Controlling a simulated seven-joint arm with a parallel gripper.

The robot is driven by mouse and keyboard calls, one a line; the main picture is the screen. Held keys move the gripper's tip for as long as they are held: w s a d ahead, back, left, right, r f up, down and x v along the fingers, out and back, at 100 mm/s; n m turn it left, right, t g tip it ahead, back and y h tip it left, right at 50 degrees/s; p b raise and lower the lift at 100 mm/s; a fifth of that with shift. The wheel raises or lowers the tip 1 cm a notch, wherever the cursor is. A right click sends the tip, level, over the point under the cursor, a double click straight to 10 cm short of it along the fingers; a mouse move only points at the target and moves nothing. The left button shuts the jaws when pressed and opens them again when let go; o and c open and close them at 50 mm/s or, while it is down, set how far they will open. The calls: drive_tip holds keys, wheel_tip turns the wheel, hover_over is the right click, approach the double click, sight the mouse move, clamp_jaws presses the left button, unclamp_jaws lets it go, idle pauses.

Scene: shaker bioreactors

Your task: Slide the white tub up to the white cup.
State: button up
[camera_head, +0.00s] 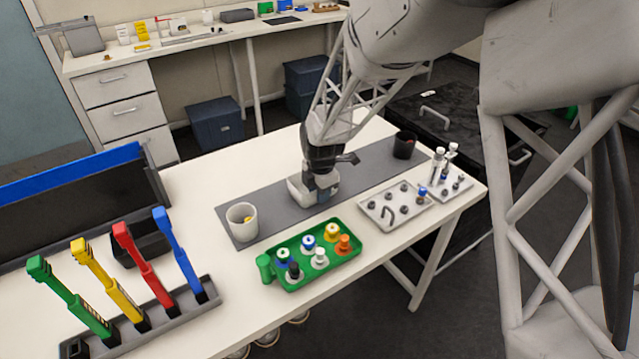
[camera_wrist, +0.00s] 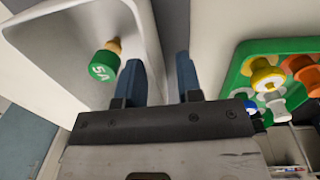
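The white tub (camera_head: 296,189) sits on the grey mat, partly hidden by my gripper (camera_head: 322,192). In the wrist view the tub (camera_wrist: 60,40) fills the left side, with a green-capped vial (camera_wrist: 104,64) marked "5A" inside. My gripper (camera_wrist: 162,82) is open there, its two blue fingers apart. The tub's rim appears to run between them, one finger over the inside and one outside; contact cannot be told. The white cup (camera_head: 242,224) stands upright to the left of the tub, at the mat's near-left end, with something yellow inside. A gap of bare mat separates them.
A green rack (camera_head: 288,284) with several coloured caps stands in front of the mat, and shows at right in the wrist view (camera_wrist: 238,75). A black cup (camera_head: 404,145) and metal trays (camera_head: 372,212) are to the right. A holder (camera_head: 190,306) with several coloured tools stands front left.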

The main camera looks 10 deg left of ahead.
sight(283, 220)
drive_tip(key=shift+f, duration=0.55)
drive_tip(key=shift+c, duration=0.2)
clamp_jaws()
drive_tip(key=shift+s+a, duration=0.1)
drive_tip(key=shift+a, duration=0.05)
drive_tip(key=shift+s+a, duration=3.9)
drive_tip(key=shift+o, duration=0.2)
unclamp_jaws()
